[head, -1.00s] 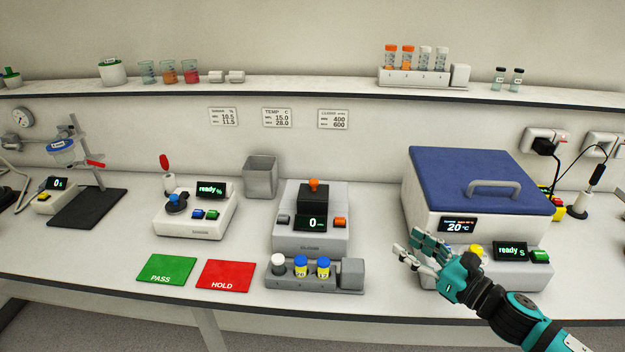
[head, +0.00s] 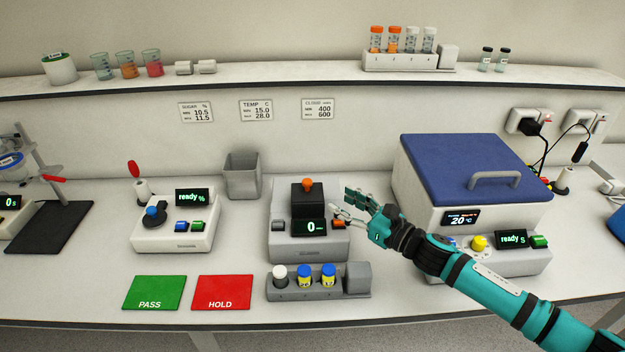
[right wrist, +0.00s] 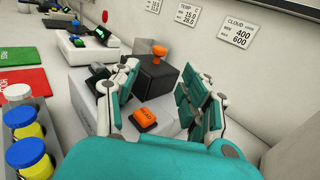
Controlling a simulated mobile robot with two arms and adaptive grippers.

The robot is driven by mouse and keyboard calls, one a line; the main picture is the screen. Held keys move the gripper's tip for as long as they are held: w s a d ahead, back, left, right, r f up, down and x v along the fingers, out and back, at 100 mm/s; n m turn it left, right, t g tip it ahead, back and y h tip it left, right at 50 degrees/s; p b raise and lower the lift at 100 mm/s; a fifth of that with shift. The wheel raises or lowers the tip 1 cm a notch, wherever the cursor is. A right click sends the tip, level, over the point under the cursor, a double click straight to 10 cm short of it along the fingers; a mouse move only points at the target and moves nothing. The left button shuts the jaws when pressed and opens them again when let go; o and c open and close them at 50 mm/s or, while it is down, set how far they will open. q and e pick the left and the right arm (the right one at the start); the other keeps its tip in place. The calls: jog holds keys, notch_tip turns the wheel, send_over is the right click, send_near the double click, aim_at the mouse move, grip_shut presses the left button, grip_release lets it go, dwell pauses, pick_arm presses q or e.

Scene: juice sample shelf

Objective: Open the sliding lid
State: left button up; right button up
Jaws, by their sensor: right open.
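A grey-white instrument (head: 310,249) with a display reading 0 stands mid-bench. On it sits a black block-shaped lid (head: 307,197) with an orange knob (head: 308,184) on top. In the right wrist view the black lid (right wrist: 158,78) and knob (right wrist: 159,50) show just beyond my fingers. My right gripper (head: 346,201) is open and empty, just right of the lid and apart from the knob. In the wrist view the gap between its fingers (right wrist: 158,85) faces the lid, with the orange button (right wrist: 145,115) below. My left gripper is not in view.
A rack (head: 318,291) with capped vials stands in front of the instrument. A blue-lidded bath (head: 465,160) is at the right behind my arm. A grey bin (head: 242,177) stands behind left. Green PASS (head: 154,290) and red HOLD (head: 222,290) mats lie front left.

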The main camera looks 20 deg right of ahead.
aim_at(311, 184)
jog(key=p+x, duration=0.1)
jog(key=x, duration=0.4)
jog(key=shift+w+a+r+p, duration=0.2)
jog(key=shift+w+r+p, duration=0.05)
jog(key=shift+w+p, duration=0.1)
jog(key=x, duration=0.3)
jog(key=shift+w+a+f+p, duration=0.1)
jog(key=shift+w+f+p, duration=0.15)
jog(key=shift+p, duration=0.15)
jog(key=shift+w+a, duration=0.15)
jog(key=shift+w, duration=0.05)
jog(key=c, duration=0.9)
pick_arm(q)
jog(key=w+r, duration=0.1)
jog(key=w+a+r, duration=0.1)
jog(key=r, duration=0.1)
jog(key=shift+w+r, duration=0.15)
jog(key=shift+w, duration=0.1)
pick_arm(e)
grip_shut()
jog(key=shift+w, duration=0.1)
